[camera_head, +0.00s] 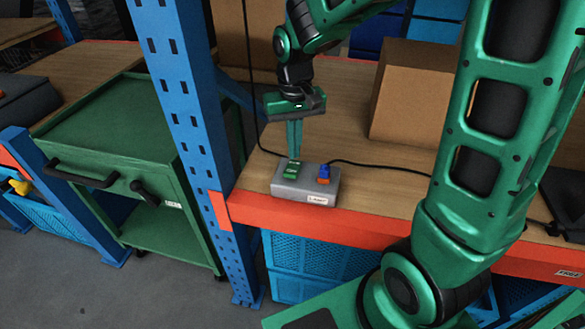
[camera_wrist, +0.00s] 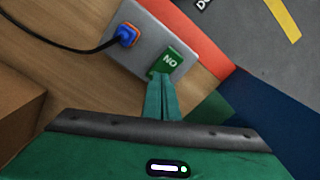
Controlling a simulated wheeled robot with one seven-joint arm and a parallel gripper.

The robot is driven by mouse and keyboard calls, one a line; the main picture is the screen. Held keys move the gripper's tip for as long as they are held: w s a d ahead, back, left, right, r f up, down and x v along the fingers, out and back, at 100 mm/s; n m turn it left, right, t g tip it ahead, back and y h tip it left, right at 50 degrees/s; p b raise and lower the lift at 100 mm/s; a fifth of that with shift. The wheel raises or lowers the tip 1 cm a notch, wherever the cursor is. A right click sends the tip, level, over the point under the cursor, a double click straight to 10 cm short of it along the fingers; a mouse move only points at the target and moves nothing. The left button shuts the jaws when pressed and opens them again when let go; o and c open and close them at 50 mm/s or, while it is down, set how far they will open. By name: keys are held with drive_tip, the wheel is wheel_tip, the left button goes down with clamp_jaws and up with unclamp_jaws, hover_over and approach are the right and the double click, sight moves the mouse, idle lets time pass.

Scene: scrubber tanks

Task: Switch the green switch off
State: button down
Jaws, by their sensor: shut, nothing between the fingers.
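A grey switch box (camera_head: 306,186) sits on the wooden shelf near its orange front edge. On its left side is the green switch (camera_head: 291,170), and on its right a blue plug in an orange socket (camera_head: 323,175). My gripper (camera_head: 294,155) points down, its fingers shut together and empty, with the tips at the back edge of the green switch. In the wrist view the green switch (camera_wrist: 171,61) bears the white letters "ON", upside down. The fingertips (camera_wrist: 160,76) overlap its lower left corner there. I cannot tell whether they touch it.
A cardboard box (camera_head: 413,105) stands on the shelf to the right behind the switch box. A black cable runs from the plug to the right. A blue upright post (camera_head: 185,110) stands to the left, beside a green cart (camera_head: 110,115).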

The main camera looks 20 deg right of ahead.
sight(294, 165)
wheel_tip(294, 165, up, 4)
drive_tip(key=shift+r, duration=0.2)
idle(0.4)
idle(0.4)
